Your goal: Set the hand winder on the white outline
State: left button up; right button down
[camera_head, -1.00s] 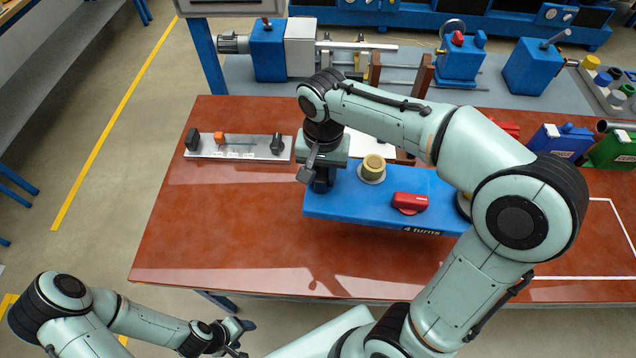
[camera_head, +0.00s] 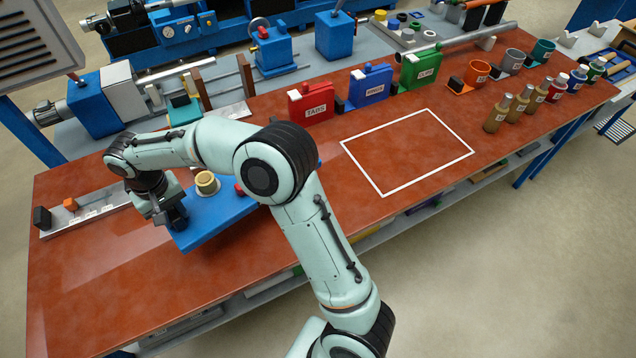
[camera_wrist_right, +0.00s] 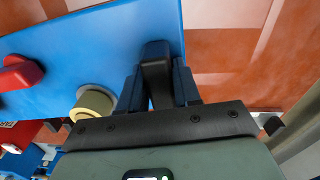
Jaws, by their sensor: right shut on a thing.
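The hand winder is a blue board (camera_head: 222,222) with a cream spool (camera_head: 206,182) and a red part (camera_head: 240,189) on top, at the left half of the red-brown table. My right gripper (camera_head: 172,216) is at its left end, pointing down. In the right wrist view the fingers (camera_wrist_right: 157,85) are shut on a dark upright grip at the edge of the blue board (camera_wrist_right: 95,45). My arm hides the board's right part. I cannot tell whether the board touches the table. The white outline (camera_head: 383,125) is an empty rectangle right of the winder. My left gripper is out of view.
Red (camera_head: 311,104), blue (camera_head: 370,86) and green (camera_head: 421,70) labelled holders stand behind the outline. Several bottles (camera_head: 497,115) and cups stand to its right. A grey tray (camera_head: 88,212) lies left of the winder. The tabletop between winder and outline looks clear.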

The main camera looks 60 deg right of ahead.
aim_at(407, 147)
jog(key=k, duration=0.65)
jog(key=k+l+z, duration=0.1)
jog(key=k+z, duration=0.2)
jog(key=k+l+z, duration=0.25)
jog(key=j+z, duration=0.1)
jog(key=z, duration=0.85)
jog(key=k+l, duration=0.05)
